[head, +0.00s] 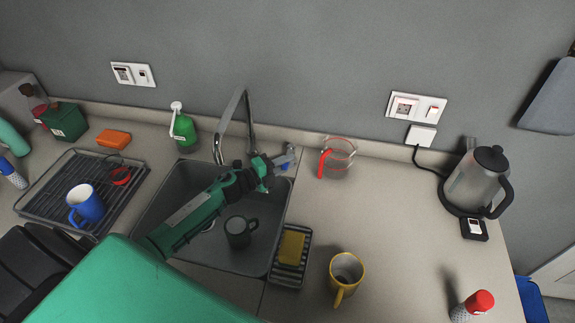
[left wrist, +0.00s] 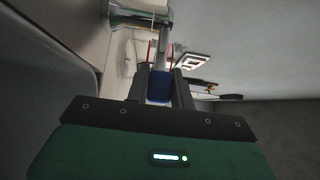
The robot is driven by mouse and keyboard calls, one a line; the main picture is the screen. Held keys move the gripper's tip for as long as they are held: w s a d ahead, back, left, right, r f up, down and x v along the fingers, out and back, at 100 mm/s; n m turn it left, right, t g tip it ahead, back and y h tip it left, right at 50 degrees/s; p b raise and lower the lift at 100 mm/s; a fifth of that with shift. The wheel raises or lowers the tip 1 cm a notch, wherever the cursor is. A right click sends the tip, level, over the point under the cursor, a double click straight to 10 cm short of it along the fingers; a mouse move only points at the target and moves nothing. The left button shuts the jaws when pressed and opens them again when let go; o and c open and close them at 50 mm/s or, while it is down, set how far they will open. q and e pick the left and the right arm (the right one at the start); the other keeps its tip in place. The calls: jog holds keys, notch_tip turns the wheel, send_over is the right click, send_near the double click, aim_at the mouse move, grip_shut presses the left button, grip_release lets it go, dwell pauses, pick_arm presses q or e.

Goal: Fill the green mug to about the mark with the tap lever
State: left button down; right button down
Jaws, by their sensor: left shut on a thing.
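The dark green mug (head: 240,231) stands in the sink basin (head: 268,210), partly behind my left arm. Its fill level and mark cannot be made out. The tall metal tap (head: 240,95) arches at the back of the sink; its lower spout is partly hidden by my arm, and no water stream is visible. My left gripper (head: 287,160) is at the back right of the sink, to the right of the tap. It is shut on a small blue part, apparently the tap lever, which shows between the fingers in the left wrist view (left wrist: 158,87). My right gripper is out of view.
A yellow sponge (head: 291,247) lies in a rack right of the sink. A red-handled measuring jug (head: 337,158) stands close to my left gripper. A yellow mug (head: 345,273) and a kettle (head: 478,180) stand further right. A blue mug (head: 86,204) is on the left drying rack.

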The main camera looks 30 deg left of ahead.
pick_arm(q)
jog(key=c, duration=1.2)
grip_release()
jog(key=shift+s+a, duration=0.1)
jog(key=shift+s, duration=0.05)
jog(key=shift+s+a+f, duration=0.15)
jog(key=shift+s+a, duration=0.05)
jog(key=shift+s, duration=0.1)
jog(key=b+v, duration=0.4)
jog(key=v, duration=0.9)
jog(key=shift+w, duration=0.1)
